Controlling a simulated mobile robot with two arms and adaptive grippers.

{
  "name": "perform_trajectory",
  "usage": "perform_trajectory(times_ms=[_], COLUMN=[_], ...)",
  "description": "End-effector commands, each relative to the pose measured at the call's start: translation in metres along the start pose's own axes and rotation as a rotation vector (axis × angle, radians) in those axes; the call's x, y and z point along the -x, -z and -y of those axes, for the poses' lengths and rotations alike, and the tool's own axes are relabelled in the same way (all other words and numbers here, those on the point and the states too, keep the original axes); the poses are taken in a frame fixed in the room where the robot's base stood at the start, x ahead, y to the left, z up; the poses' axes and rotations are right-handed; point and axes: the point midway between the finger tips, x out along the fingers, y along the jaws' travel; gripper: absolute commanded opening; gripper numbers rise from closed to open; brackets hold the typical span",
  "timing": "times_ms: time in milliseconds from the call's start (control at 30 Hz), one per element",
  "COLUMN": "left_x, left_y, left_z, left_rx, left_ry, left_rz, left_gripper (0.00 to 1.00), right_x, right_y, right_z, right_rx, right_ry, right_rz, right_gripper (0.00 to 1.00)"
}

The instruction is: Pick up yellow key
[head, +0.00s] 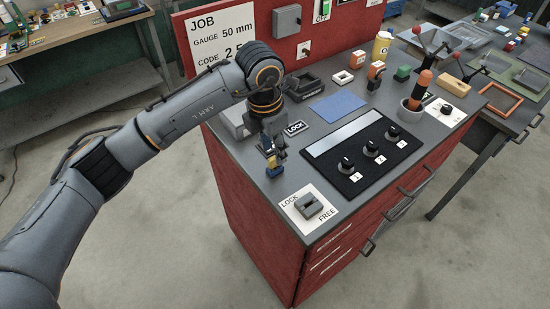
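My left arm reaches in from the left, with its wrist over the near left part of the grey bench top (255,178). My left gripper (270,146) points down there, small and partly hidden by the wrist. A small yellow piece, likely the yellow key (275,160), shows right at the fingertips, with a dark blue part just below it. I cannot tell whether the fingers are closed on it or only beside it. My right gripper is out of view.
A LOCK plate (296,128) lies close right of the gripper. A LOCK/FREE switch plate (309,208) is at the front corner. A black panel with three knobs (365,152) fills the middle.

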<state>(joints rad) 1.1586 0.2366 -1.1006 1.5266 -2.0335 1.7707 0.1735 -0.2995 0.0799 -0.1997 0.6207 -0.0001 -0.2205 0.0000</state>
Motion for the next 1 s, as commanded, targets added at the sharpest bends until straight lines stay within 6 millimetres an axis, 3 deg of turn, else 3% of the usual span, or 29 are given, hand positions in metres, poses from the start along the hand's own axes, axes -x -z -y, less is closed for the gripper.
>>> perform_trajectory(times_ms=[167,300,600,800,1000], left_x=[-0.022,-0.042,-0.049,-0.049,-0.049], left_y=[-0.001,-0.002,-0.002,-0.002,-0.002], left_z=[-0.003,-0.003,-0.004,-0.004,-0.004], left_rx=[0.003,0.001,-0.001,0.0,0.0], left_ry=[0.005,0.004,0.001,0.001,0.001], left_rz=[-0.006,-0.003,-0.001,-0.001,0.0], left_gripper=[0.4,0.4,0.4,0.01,0.0], right_x=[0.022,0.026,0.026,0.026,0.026], right_y=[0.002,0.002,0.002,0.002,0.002], right_z=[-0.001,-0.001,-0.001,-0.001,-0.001], right_rx=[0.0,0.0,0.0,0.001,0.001], right_ry=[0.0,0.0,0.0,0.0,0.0], right_rz=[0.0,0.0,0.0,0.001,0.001], right_gripper=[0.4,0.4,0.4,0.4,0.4])
